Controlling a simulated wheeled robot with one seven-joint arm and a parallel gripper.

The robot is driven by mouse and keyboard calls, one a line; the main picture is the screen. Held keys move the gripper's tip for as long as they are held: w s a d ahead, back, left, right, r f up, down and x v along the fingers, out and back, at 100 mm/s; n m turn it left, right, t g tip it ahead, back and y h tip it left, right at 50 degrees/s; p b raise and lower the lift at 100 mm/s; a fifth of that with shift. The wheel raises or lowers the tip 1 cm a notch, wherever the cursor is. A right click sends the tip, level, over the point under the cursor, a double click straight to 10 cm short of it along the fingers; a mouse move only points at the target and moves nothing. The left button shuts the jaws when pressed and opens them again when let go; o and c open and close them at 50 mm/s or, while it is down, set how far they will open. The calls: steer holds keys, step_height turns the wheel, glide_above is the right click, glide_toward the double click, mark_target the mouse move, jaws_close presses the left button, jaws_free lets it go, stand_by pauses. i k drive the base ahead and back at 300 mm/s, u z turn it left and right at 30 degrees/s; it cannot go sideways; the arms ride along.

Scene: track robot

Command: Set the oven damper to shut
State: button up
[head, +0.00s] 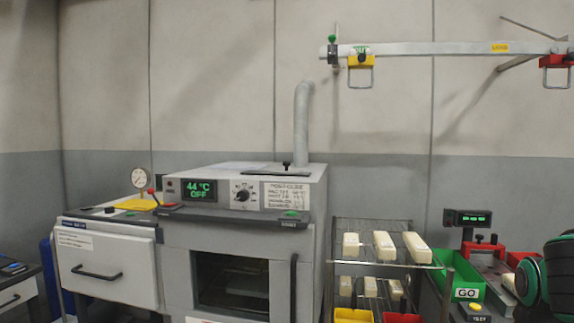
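The oven (228,228) is a grey box with a dark window and a display reading 44 °C OFF. On its top, beside the foot of the grey flue pipe (301,125), a small black knob (287,163) stands over a dark flat slot or strip; this looks like the damper. Its setting is too small to tell. My gripper's fingers are not in view; only a black and green part of my arm shows at the lower right edge.
A wire rack (385,258) with several cream blocks stands right of the oven, near a green bin (457,280). A gauge (139,178) and a drawer unit (107,265) are on the left. A rail (430,49) hangs upper right. Space above the oven looks clear.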

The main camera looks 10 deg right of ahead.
mark_target(286, 164)
steer(key=k, duration=0.75)
steer(key=z, duration=0.45)
steer(key=i, duration=1.85)
steer(key=u, duration=0.45)
